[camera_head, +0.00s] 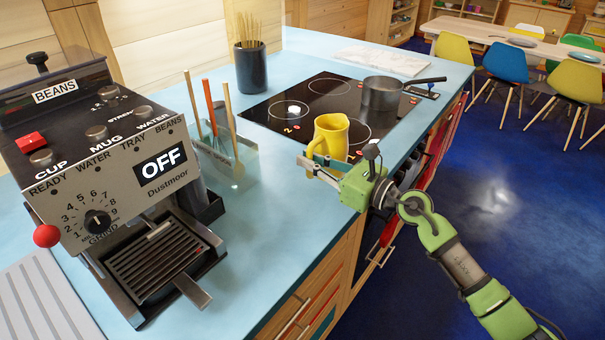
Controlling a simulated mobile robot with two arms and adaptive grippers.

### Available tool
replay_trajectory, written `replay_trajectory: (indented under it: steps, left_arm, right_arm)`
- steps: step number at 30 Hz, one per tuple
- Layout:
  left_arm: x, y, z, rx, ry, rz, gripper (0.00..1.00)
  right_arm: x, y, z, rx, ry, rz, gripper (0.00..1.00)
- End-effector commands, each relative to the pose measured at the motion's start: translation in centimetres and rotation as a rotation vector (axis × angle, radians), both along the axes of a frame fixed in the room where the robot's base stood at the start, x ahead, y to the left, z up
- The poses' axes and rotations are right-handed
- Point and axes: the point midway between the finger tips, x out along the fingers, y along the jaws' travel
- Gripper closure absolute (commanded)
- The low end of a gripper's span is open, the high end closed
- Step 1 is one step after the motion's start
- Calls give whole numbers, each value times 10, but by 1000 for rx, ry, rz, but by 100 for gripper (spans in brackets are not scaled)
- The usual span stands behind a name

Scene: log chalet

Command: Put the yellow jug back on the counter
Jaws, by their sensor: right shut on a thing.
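The yellow jug (331,137) appears upright at the front edge of the black cooktop (273,108) on the blue counter (282,222). I cannot tell whether its base rests on the surface or hangs just above it. My right gripper (312,167), on a green arm coming in from the lower right, is shut on the jug, near its lower left side and handle. The gripper body hides part of the jug's base. My left gripper is not in view.
A grey saucepan (381,94) stands on the cooktop behind the jug. A utensil rack (222,150), a dark pot of sticks (251,68) and a coffee machine (120,170) stand to the left. Bare counter lies between the coffee machine and the front edge.

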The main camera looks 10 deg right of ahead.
Motion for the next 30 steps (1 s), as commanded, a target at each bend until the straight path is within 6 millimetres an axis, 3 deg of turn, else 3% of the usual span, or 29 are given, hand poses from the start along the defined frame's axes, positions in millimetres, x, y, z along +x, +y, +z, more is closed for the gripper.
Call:
replay_trajectory:
  steps: [8,15,27,28,29,30]
  left_arm:
    - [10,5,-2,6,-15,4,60]
    - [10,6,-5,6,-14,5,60]
    - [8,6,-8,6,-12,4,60]
    - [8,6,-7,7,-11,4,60]
    - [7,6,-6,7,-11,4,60]
    - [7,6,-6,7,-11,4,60]
  right_arm:
    - [11,13,-17,2,-6,-2,100]
    - [13,16,-48,4,-4,-2,100]
    - [13,15,-54,-1,-7,-2,100]
    - [13,15,-56,-1,-2,-1,83]
    - [13,16,-55,-1,-2,-1,75]
    - [13,16,-55,0,-1,-1,74]
